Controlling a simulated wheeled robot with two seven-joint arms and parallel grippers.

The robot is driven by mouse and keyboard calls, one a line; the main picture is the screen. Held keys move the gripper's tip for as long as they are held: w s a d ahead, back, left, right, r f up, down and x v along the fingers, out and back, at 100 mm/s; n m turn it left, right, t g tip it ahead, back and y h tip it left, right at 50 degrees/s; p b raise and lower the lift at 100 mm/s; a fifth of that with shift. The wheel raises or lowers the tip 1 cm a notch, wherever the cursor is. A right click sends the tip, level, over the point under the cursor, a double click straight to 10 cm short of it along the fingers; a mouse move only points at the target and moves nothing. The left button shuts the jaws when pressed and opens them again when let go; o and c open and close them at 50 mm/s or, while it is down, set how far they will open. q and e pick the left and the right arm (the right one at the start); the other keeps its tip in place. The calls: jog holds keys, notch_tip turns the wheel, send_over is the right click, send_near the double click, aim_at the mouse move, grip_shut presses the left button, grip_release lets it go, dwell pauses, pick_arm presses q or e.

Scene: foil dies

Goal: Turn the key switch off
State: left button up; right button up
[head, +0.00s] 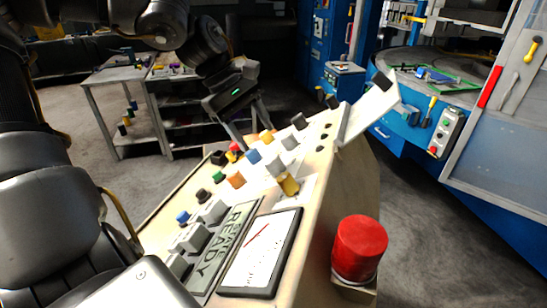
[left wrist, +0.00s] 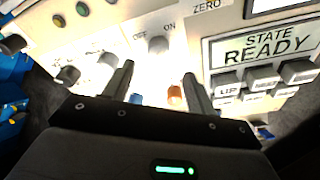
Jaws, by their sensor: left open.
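The key switch (head: 288,185) sits on a pale plate on the sloping control panel, its brass-coloured body showing in the head view. In the left wrist view a grey handle (left wrist: 158,45) stands between the labels OFF and ON, beyond the fingertips and apart from them; I take it for the key. Its exact turn is hard to tell. My left gripper (head: 255,135) hovers over the panel's far buttons, open and empty. Its two fingers (left wrist: 158,72) also show in the left wrist view, either side of the handle's line. My right gripper is out of view.
A red mushroom button (head: 360,248) stands at the panel's near right corner. A READY display (head: 222,245) and a dial gauge (head: 262,252) lie near the switch. Several coloured buttons and grey knobs crowd the panel. A raised pale plate (head: 369,108) stands at its far end.

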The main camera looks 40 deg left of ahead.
aim_at(271, 159)
pick_arm(q)
jog(key=p+x, duration=0.1)
jog(key=x, duration=0.6)
jog(key=shift+w+f+p, duration=0.15)
jog(key=shift+p, duration=0.15)
jog(key=shift+x, duration=0.85)
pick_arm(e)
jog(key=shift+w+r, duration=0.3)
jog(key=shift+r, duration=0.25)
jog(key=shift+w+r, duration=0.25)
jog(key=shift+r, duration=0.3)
